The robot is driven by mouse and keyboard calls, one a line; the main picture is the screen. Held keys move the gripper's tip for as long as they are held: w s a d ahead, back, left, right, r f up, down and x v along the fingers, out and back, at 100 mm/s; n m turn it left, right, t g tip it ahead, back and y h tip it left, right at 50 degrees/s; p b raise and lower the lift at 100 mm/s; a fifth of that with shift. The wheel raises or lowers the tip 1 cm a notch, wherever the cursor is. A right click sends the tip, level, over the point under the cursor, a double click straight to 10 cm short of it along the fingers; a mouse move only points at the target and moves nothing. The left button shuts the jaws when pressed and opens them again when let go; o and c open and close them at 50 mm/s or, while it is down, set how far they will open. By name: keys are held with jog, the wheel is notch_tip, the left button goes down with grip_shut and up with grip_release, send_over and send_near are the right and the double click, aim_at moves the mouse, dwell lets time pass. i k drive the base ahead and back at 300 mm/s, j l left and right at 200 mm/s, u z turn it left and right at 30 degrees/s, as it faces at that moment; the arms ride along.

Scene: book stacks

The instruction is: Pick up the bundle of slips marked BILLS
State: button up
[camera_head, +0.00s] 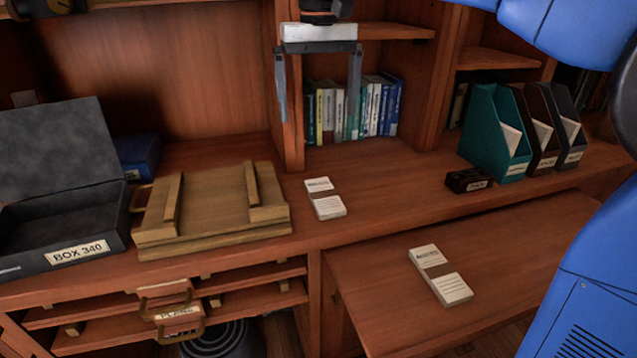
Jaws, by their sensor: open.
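One bundle of white slips with a brown band (328,206) lies on the desk top, near the middle. A second, similar bundle (450,289) lies on the lower pull-out surface at the right front. Both carry small printed print, too small to read, so I cannot tell which is marked BILLS. My gripper (318,122) is open and empty, its two fingers pointing down. In the picture it is above the desk bundle, in front of the book shelf, and apart from both bundles.
An open grey box labelled BOX 340 (78,254) and a wooden board with battens (212,208) stand at left. A small dark block (468,181) and upright file holders (495,140) stand at right. Books (327,112) fill the back shelf. Shallow trays with handles (172,312) are below left.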

aim_at(325, 202)
jog(key=k, duration=1)
